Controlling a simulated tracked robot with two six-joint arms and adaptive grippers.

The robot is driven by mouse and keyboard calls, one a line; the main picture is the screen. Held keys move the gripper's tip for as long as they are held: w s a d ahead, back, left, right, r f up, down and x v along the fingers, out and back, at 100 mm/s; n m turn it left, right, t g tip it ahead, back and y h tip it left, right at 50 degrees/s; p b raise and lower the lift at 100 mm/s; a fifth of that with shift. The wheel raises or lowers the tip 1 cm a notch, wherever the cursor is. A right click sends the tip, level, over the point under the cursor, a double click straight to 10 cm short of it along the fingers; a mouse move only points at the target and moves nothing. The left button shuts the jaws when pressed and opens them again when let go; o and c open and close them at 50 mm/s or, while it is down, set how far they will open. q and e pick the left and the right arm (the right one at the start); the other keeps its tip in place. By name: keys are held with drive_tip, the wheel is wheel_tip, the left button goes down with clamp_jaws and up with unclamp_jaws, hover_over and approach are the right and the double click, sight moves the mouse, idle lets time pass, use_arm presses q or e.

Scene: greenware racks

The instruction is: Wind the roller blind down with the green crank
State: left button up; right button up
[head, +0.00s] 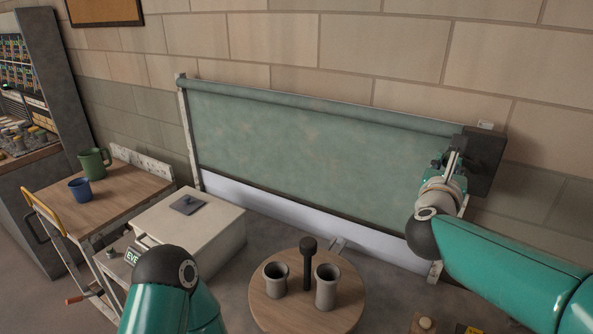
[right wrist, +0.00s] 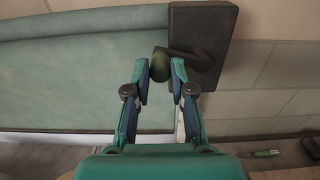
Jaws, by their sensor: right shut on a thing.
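The roller blind (head: 310,145) is a grey-green cloth on a wall frame, with its roll along the top. Its dark bottom bar hangs low, and a pale strip shows below it. A dark gearbox (head: 487,158) sits at the blind's upper right end; it also shows in the right wrist view (right wrist: 205,25). The crank's green knob (right wrist: 160,63) is between the fingertips of my right gripper (right wrist: 160,72), which is shut on it. A dark crank arm runs from the knob to the gearbox. In the head view my right gripper (head: 452,165) partly hides the crank. My left gripper is out of view.
A round wooden stand (head: 262,316) with two grey cups and a dark post is at the front centre. A white box (head: 190,235) stands left of it. A wooden cart (head: 120,197) with a green mug (head: 94,163) and a blue cup (head: 79,189) is further left.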

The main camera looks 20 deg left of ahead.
drive_tip(key=shift+d, duration=0.1)
drive_tip(key=shift+s+d+r, duration=0.1)
drive_tip(key=shift+d+r, duration=0.4)
drive_tip(key=shift+r, duration=0.15)
drive_tip(key=shift+d, duration=0.1)
drive_tip(key=shift+c, duration=0.2)
drive_tip(key=o, duration=0.5)
drive_tip(key=shift+c, duration=0.2)
drive_tip(key=shift+o, duration=1.4)
drive_tip(key=shift+d+f, duration=0.1)
drive_tip(key=shift+d, duration=0.05)
drive_tip(key=shift+a, duration=0.2)
